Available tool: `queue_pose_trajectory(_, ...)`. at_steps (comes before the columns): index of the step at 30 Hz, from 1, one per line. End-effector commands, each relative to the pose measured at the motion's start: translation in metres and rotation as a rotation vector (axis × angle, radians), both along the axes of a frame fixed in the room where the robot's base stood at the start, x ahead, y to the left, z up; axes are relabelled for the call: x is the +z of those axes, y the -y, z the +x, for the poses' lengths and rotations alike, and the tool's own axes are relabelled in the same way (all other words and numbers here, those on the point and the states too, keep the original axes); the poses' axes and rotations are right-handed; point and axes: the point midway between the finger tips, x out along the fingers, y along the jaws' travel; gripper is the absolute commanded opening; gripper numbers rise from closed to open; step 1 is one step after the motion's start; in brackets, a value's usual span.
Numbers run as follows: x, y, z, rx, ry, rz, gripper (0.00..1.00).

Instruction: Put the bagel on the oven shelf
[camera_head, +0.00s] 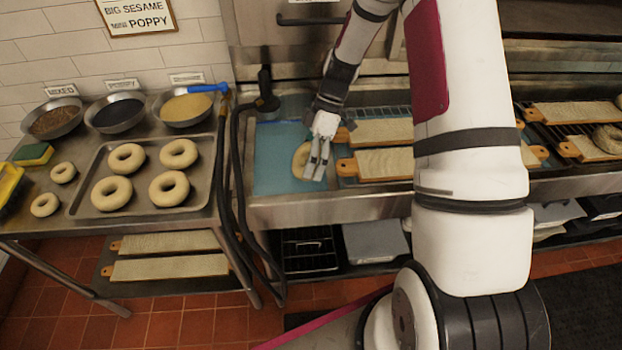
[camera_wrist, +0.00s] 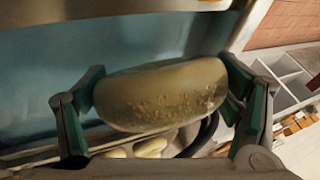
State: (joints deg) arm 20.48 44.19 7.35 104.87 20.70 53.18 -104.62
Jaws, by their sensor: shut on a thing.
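My gripper (camera_head: 317,160) is over the blue water of the kettle (camera_head: 270,178) in the head view. It is shut on a pale bagel (camera_head: 300,158), partly hidden behind the fingers. In the wrist view the bagel (camera_wrist: 160,92) sits edge-on between the two green-padded fingers, with small pale bumps or seeds on its side. The blue surface lies behind it there. I cannot tell its exact height above the water. A steel front with a dark handle (camera_head: 310,21) stands behind the kettle; I cannot clearly make out the oven shelf.
Wooden-handled boards (camera_head: 375,164) lie just right of the gripper. Another bagel (camera_head: 608,138) is at the far right. A tray (camera_head: 84,200) of bagels and topping bowls (camera_head: 184,108) stand on the left table. Black hoses (camera_head: 238,190) hang between table and kettle.

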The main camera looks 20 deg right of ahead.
Motion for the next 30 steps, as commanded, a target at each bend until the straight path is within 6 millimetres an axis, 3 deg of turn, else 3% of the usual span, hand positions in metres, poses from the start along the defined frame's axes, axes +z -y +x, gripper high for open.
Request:
queue_pose_trajectory(15,-0.062,0.000,-0.001,0.000,-0.001,0.000,0.49)
queue_pose_trajectory(30,-0.071,0.000,0.000,-0.002,0.001,0.000,0.49)
